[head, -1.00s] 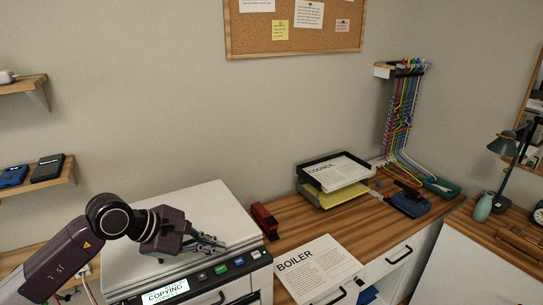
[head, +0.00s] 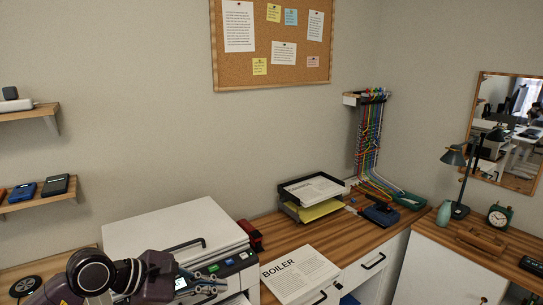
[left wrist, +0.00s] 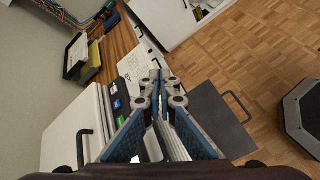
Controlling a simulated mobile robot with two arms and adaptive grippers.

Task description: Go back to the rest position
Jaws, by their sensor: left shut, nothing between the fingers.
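My left gripper (head: 208,285) shows at the lower left of the head view, in front of the white copier (head: 165,225) and its button panel. Its fingers are shut with nothing between them. In the left wrist view the closed fingertips (left wrist: 161,75) point past the copier's panel (left wrist: 112,100) toward the desk drawers and the floor. My right gripper is in neither view.
A sheet headed BOILER (head: 298,272) lies on the wooden desk right of the copier. A red stapler-like object (head: 251,235), a paper tray (head: 312,200) and a cable rack (head: 367,97) stand behind. A grey drawer front (left wrist: 215,118) juts out over the parquet floor.

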